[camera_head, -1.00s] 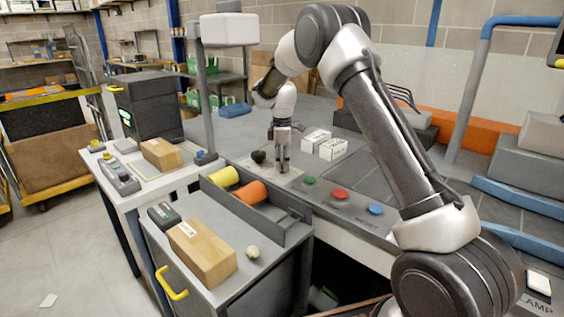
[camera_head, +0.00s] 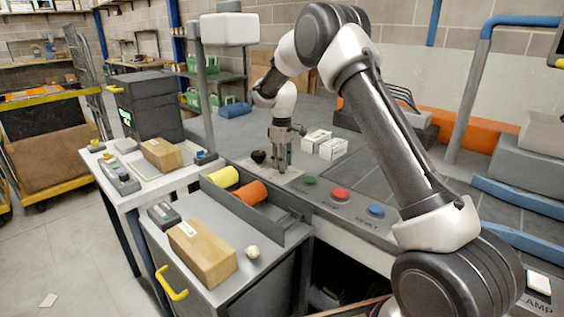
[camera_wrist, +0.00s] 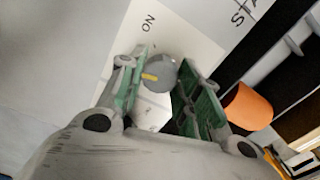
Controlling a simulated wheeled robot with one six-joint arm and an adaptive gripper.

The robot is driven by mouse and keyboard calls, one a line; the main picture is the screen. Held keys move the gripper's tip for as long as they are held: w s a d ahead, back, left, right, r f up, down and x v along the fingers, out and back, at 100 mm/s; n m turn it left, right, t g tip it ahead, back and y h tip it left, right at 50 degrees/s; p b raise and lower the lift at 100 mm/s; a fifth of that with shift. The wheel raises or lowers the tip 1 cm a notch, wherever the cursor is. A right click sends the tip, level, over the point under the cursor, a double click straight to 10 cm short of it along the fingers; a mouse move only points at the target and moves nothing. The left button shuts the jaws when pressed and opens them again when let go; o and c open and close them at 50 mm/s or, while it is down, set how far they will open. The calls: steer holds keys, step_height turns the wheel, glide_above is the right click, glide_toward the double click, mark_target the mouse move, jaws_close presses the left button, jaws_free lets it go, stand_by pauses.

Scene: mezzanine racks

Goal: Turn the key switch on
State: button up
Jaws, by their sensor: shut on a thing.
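The key switch (camera_wrist: 160,72) is a round grey knob with a yellow mark. It stands on a white panel (camera_wrist: 196,45) printed "ON". The yellow mark lies off to one side and does not point straight at the word. My gripper (camera_wrist: 162,80) has its two green-padded fingers on either side of the knob, shut on it. The switch itself is hidden behind the fingers there.
Green (camera_head: 309,180), red (camera_head: 340,194) and blue (camera_head: 375,210) buttons sit right of my gripper. Two white boxes (camera_head: 331,149) stand behind them. An orange roll (camera_head: 250,193) and a yellow roll (camera_head: 223,177) lie in a grey tray in front.

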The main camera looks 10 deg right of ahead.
steer(key=m, duration=1.1)
steer(key=shift+m, duration=0.4)
stand_by(0.3)
steer(key=o, duration=1)
steer(key=shift+o, duration=0.2)
step_height(320, 180, up, 8)
steer(key=shift+f, duration=0.2)
